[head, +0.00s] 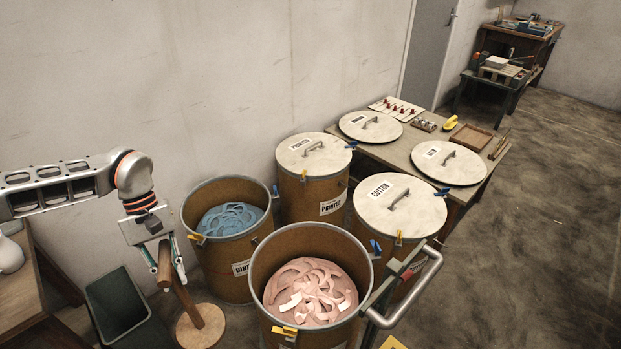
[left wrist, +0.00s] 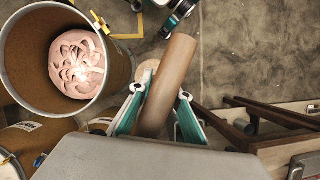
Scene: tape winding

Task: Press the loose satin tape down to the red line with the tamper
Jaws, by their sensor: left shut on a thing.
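My left gripper (head: 168,268) is shut on the wooden handle of the tamper (head: 200,326). The tamper hangs tilted with its round wooden disc low, left of the front drum and outside it. In the left wrist view the handle (left wrist: 168,85) lies between the two fingers (left wrist: 157,108). Loose pink tape (head: 310,291) lies in loops inside the open front drum (head: 262,249); it also shows in the left wrist view (left wrist: 78,65). The drum's own label is cut off. A lid (head: 449,161) marked satin lies on the table. I cannot make out a red line.
An open drum of blue tape (head: 230,218) stands behind the front drum. Lidded drums marked printed (head: 313,160) and cotton (head: 400,205) stand beside them. A dark green bin (head: 120,305) is at the left. The floor at right is clear.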

